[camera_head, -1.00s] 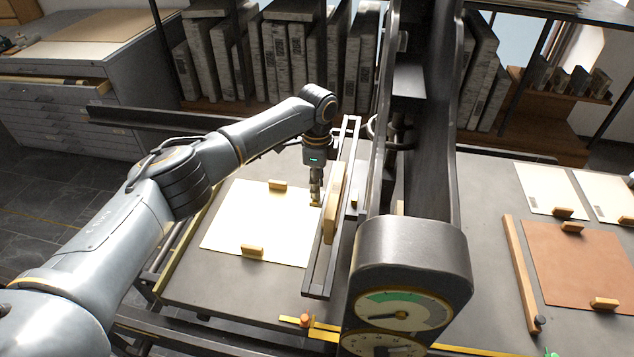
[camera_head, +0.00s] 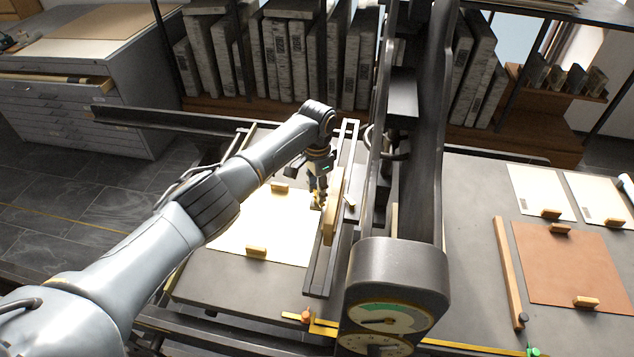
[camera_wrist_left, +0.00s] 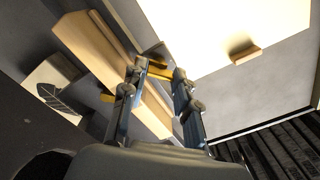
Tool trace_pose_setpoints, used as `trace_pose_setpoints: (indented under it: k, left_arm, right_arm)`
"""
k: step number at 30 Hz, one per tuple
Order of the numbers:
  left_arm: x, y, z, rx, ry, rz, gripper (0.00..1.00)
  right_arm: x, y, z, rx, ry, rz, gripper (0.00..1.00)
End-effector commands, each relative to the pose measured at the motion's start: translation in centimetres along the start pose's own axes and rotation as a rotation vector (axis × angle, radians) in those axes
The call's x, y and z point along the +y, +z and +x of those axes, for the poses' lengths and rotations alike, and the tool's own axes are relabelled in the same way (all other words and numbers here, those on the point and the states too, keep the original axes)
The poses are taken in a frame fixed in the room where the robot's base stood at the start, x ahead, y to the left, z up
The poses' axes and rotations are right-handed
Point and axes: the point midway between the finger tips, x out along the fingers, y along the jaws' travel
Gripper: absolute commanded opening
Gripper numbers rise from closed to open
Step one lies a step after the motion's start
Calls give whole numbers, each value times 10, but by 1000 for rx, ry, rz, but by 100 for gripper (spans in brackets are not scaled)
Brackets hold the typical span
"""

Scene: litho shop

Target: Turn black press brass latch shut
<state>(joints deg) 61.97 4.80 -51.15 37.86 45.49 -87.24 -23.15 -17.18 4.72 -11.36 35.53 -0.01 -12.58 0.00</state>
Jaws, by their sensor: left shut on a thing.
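The black press (camera_head: 398,275) stands in the middle of the head view, with dials on its front. Left of it, a dark open frame holds a pale wooden bar (camera_head: 333,208). My left gripper (camera_head: 318,203) reaches down at the left side of this bar, tilted. In the left wrist view, the fingers (camera_wrist_left: 159,71) are shut on the brass latch (camera_wrist_left: 158,73), a small yellow piece beside the wooden bar (camera_wrist_left: 108,62). The fingers cover part of the latch, so its exact angle is hard to tell. My right gripper is in neither view.
A white sheet (camera_head: 258,228) with small wooden blocks lies on the press bed left of the frame. A yellow strip with an orange knob (camera_head: 306,316) runs along the front. On the right, a table holds a brown sheet (camera_head: 575,265). Stone slabs (camera_head: 290,60) stand behind.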

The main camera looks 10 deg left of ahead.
Motion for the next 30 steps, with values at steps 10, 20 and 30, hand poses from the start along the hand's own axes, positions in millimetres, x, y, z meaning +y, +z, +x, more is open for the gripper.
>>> trace_pose_setpoints:
  k: [10, 20, 30]
  left_arm:
    - [1, 0, -2, -1, 2, -331, 0]
    - [1, 0, -2, -1, 2, -613, 0]
    - [0, 0, -1, 0, 0, -793, 0]
  right_arm:
    - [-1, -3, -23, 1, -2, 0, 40]
    - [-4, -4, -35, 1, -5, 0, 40]
    - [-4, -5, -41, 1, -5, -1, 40]
